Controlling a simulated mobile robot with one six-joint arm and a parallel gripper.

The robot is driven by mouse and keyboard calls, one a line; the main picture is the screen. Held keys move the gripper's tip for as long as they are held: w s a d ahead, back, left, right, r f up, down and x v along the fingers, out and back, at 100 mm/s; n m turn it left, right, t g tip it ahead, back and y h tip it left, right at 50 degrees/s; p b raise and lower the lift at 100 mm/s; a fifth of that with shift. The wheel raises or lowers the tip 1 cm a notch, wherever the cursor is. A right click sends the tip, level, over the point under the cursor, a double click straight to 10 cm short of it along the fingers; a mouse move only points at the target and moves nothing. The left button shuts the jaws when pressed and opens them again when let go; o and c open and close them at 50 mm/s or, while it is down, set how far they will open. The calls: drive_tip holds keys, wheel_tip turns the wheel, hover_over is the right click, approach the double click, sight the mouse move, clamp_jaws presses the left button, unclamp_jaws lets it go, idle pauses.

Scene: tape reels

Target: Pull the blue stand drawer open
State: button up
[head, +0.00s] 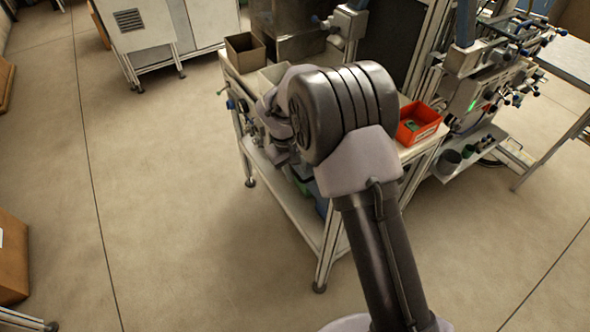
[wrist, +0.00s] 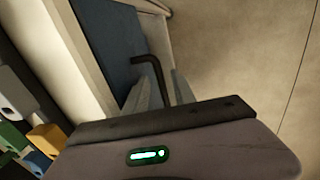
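A blue panel (wrist: 110,45) with pale edges, which looks like the drawer of the stand, is at the upper left of the wrist view. A black bent handle (wrist: 152,64) stands out from it. My gripper (wrist: 161,85) has its two grey fingers apart, with the handle's end between or just in front of them; I cannot tell if they touch it. In the head view my arm hides the gripper and most of the drawer area. A bit of blue (head: 322,206) shows under the stand's top (head: 418,148).
An orange-red bin (head: 418,124) and a brown open box (head: 245,52) sit on the stand. Coloured blocks, one of them yellow (wrist: 46,138), are at the left of the wrist view. The floor (head: 180,200) left of the stand is clear. A cardboard box (head: 12,258) is at far left.

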clamp_jaws()
idle(1.2)
